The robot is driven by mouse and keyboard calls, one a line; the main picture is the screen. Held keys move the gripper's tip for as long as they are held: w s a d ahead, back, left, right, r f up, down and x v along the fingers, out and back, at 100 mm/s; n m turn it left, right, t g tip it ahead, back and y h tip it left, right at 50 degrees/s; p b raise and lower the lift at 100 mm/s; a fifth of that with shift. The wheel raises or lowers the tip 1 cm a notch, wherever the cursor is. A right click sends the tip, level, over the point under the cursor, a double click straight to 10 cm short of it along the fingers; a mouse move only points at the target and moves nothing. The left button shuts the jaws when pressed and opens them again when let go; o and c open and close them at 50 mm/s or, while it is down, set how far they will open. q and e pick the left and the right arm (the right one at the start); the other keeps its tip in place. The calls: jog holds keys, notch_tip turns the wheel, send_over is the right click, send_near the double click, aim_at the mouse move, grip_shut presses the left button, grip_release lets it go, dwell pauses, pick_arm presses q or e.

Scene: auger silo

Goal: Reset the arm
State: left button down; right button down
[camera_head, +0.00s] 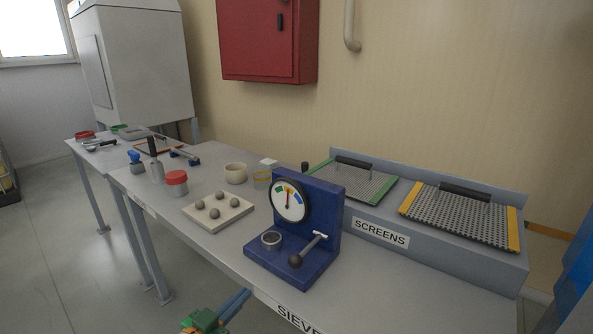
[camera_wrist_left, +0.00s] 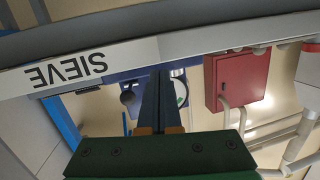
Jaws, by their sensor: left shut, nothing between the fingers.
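My left gripper (camera_head: 246,292) shows at the bottom of the head view, low in front of the bench edge near the SIEVE label. Its green body and blue fingers are visible, and the fingers are together with nothing between them. In the left wrist view the shut fingers (camera_wrist_left: 159,75) extend up from the green body, and the scene appears upside down. The fingertips overlap the blue gauge stand in that picture. My right gripper does not show in either view.
The grey bench (camera_head: 225,245) carries a blue gauge stand (camera_head: 328,260), a tray of balls (camera_head: 237,215), a red-lidded jar (camera_head: 176,186) and the SCREENS rack (camera_head: 440,255). A red cabinet (camera_head: 262,40) hangs behind. Floor (camera_head: 55,250) is clear at left.

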pick_arm(q)
jog(key=s+a+f+n+g+y, duration=0.15)
jog(key=s+f, duration=0.25)
jog(key=f, duration=0.4)
jog(key=s+a+f+n+g+y+p, duration=0.1)
jog(key=s+a+f+g+y, duration=0.2)
jog(key=f, duration=0.6)
jog(key=s+a+f+n+g+y, duration=0.1)
jog(key=s+a+f, duration=0.2)
jog(key=s+f, duration=0.35)
jog(key=s+d+f+g, duration=0.1)
jog(key=s+f+g, duration=0.3)
jog(key=s, duration=1)
jog(key=s+d+f+g+y+p, duration=0.1)
jog(key=s+f+g, duration=0.3)
jog(key=s+f, duration=0.6)
jog(key=s, duration=0.3)
jog(key=shift+s, duration=0.4)
jog(key=shift+w+f, duration=0.1)
